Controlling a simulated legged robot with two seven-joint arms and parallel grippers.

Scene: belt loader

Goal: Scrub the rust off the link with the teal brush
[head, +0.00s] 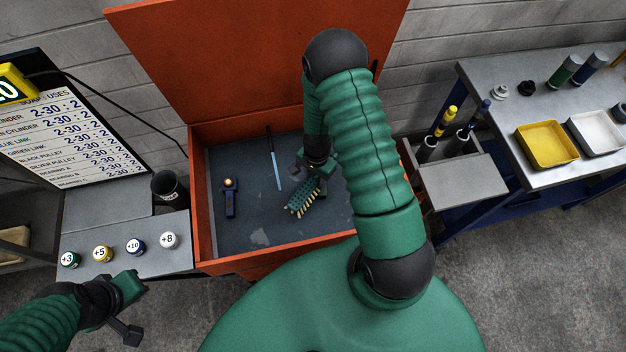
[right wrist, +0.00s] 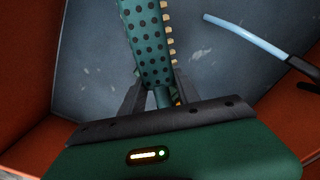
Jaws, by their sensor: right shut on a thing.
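The teal brush (head: 307,196) has pale bristles along one side and is in the orange bin. My right gripper (head: 320,175) is shut on one end of it. In the right wrist view the brush (right wrist: 148,42) extends away from between the fingers (right wrist: 155,95), its dark-dotted face showing and the bristles on its right. A dark blue link (head: 231,205) with an orange-brown spot at its top end lies on the bin floor, left of the brush and apart from it. My left gripper (head: 130,308) is outside the bin at lower left; its jaw gap is unclear.
The bin (head: 197,225) has an orange rim and a raised lid. A light-blue rod with a black end (head: 276,170) lies between link and brush. Several small round-topped pots (head: 103,254) stand on the left shelf. A yellow tray (head: 546,146) sits on the right bench.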

